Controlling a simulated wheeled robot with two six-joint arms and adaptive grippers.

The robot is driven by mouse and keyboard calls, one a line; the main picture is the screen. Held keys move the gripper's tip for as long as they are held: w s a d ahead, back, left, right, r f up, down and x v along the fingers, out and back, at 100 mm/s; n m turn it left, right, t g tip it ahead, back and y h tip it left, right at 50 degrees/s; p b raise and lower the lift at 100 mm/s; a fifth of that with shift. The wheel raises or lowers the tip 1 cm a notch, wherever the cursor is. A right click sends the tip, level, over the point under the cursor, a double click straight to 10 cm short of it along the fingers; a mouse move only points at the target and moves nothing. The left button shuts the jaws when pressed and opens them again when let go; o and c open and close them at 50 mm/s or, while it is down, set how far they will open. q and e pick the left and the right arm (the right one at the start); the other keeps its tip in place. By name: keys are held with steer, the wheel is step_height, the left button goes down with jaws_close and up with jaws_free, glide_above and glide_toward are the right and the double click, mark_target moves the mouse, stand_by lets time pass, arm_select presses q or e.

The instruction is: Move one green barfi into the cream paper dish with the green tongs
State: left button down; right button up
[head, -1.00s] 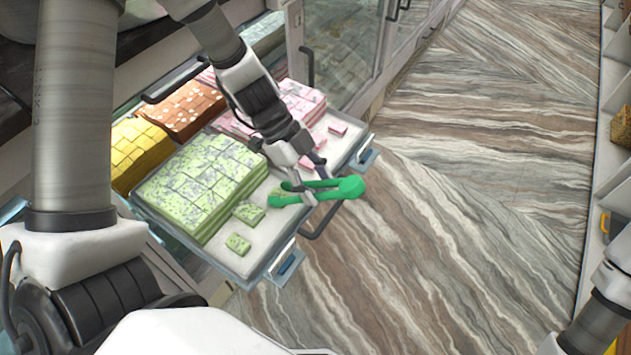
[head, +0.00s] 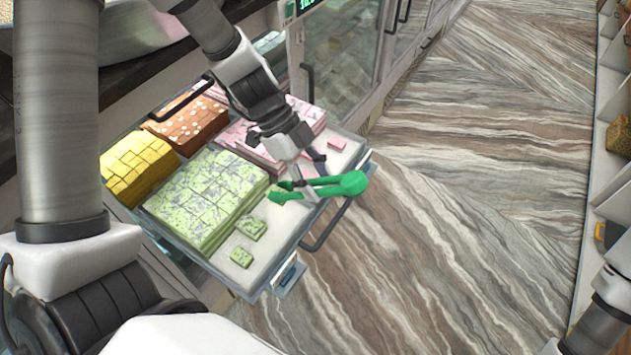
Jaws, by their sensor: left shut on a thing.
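My left gripper (head: 311,182) is shut on the green tongs (head: 340,186) above the right side of the tray. The tongs' rounded end points right, past the tray's edge, and their tips point left toward the green barfi. A block of several green barfi (head: 207,195) fills the tray's near left part. One loose green barfi (head: 250,228) lies beside the block, and another (head: 241,257) lies nearer the tray's front corner. I cannot tell whether anything is between the tips. The cream paper dish is not visible. My right gripper is out of view.
The pulled-out tray (head: 268,262) also holds yellow sweets (head: 138,165), brown sweets (head: 188,124) and pink sweets (head: 300,112). One loose pink piece (head: 337,144) lies near its right edge. A dark handle (head: 325,228) juts out front. The floor to the right is clear.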

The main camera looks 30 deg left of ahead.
arm_select(q)
step_height(320, 180, up, 5)
steer(key=shift+p, duration=1.2)
steer(key=shift+f+b, duration=1.4)
